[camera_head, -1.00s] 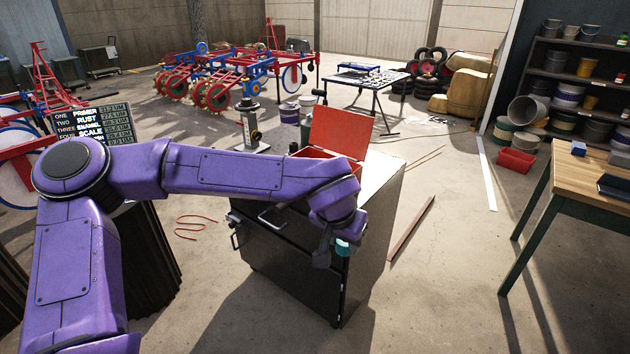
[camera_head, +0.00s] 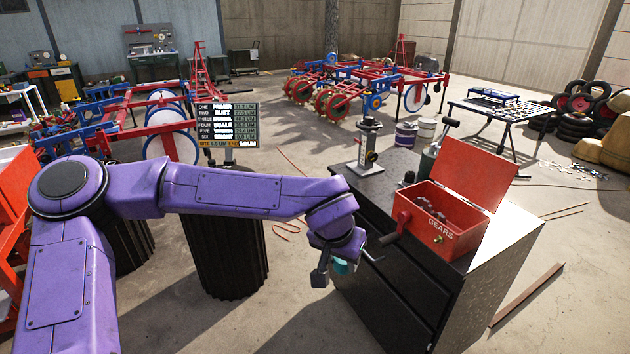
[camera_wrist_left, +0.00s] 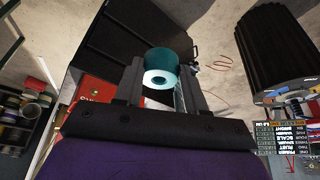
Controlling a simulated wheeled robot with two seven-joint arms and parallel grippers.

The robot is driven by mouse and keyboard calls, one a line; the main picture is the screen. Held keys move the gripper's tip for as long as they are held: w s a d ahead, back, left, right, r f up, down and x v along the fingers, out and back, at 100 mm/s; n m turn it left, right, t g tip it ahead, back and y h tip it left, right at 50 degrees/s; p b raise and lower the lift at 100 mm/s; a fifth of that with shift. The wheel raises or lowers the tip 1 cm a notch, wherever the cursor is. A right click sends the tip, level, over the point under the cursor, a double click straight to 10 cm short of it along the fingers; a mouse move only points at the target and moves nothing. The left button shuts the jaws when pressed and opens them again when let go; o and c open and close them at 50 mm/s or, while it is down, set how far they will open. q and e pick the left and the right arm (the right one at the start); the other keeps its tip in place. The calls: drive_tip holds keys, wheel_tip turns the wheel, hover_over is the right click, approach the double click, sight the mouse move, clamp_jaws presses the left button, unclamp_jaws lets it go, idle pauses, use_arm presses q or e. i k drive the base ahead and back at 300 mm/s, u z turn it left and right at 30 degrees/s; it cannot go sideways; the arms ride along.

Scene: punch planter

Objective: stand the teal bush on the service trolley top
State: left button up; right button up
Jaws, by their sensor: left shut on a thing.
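The teal bush (camera_head: 343,267) shows small below my left wrist. In the left wrist view the bush (camera_wrist_left: 163,62) is a short teal cylinder with a pale end face and a dark bore. My left gripper (camera_head: 344,272) is shut on it and holds it in the air, left of a dark drawer cabinet (camera_head: 385,290). The fingers hide part of the bush. A red trolley-like unit (camera_head: 14,180) stands at the left edge, partly cut off and partly behind my arm. I cannot tell for sure which is the service trolley. My right gripper is not in view.
An open red gears box (camera_head: 440,233), a gauge stand (camera_head: 368,150) and a dark bottle (camera_head: 428,160) stand on the cabinet. Black ribbed drums (camera_head: 225,250) stand behind my arm. A score board (camera_head: 228,125) rises beyond. The floor right of the cabinet is mostly clear.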

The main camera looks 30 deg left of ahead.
sight(387, 192)
drive_tip(key=u, duration=0.6)
drive_tip(key=i, duration=1.5)
drive_tip(key=z, duration=0.75)
drive_tip(key=i, duration=0.3)
drive_tip(key=z, duration=0.25)
